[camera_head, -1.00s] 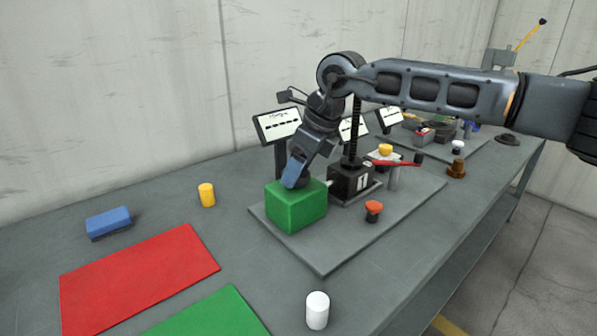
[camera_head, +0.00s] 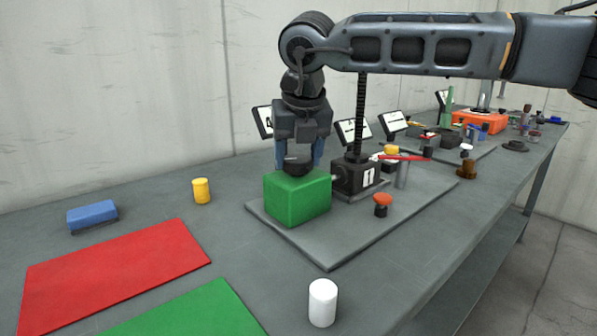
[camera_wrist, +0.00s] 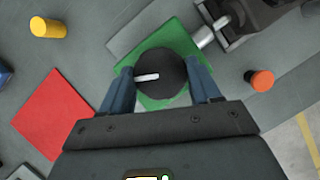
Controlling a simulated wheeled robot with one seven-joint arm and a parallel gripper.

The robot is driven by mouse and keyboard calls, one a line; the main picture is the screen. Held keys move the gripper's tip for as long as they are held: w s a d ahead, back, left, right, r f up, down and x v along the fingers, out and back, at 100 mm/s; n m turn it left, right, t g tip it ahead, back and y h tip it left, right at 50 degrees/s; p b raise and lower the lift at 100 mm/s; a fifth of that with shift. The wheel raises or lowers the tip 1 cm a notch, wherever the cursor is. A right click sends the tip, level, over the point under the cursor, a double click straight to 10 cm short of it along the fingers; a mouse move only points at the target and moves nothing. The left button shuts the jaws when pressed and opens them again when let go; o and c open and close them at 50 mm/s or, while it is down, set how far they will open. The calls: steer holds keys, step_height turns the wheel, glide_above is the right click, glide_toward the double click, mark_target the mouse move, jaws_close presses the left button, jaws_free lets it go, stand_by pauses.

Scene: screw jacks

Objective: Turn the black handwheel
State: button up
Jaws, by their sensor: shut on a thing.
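The black handwheel (camera_head: 298,167) sits on top of a green block (camera_head: 297,201) on a grey base plate. In the wrist view the handwheel (camera_wrist: 160,73) is a round black disc with a pale mark towards its left side, with the green block (camera_wrist: 183,40) beneath it. My gripper (camera_head: 298,160) points down over the block. In the wrist view my gripper (camera_wrist: 160,85) has its blue fingers on the left and right sides of the handwheel, shut on it.
A black box marked 1 (camera_head: 354,178) with an upright screw stands right of the block. A red-capped knob (camera_head: 383,201), a red lever (camera_head: 405,158) and labelled signs are close by. A white cylinder (camera_head: 322,303) stands in front; a yellow cylinder (camera_head: 201,191) stands left.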

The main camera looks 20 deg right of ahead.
steer(key=m+h+b, duration=0.1)
steer(key=m+b, duration=0.2)
steer(key=shift+a+f+m, duration=0.1)
steer(key=shift+m, duration=0.2)
steer(key=shift+m+g+h+b, duration=0.55)
steer(key=shift+m+b, duration=0.35)
steer(key=shift+m, duration=0.3)
steer(key=o, duration=1.1)
steer(key=shift+c, duration=0.2)
steer(key=v, duration=0.8)
steer(key=shift+w+a+p, duration=0.1)
steer(key=shift+p, duration=0.3)
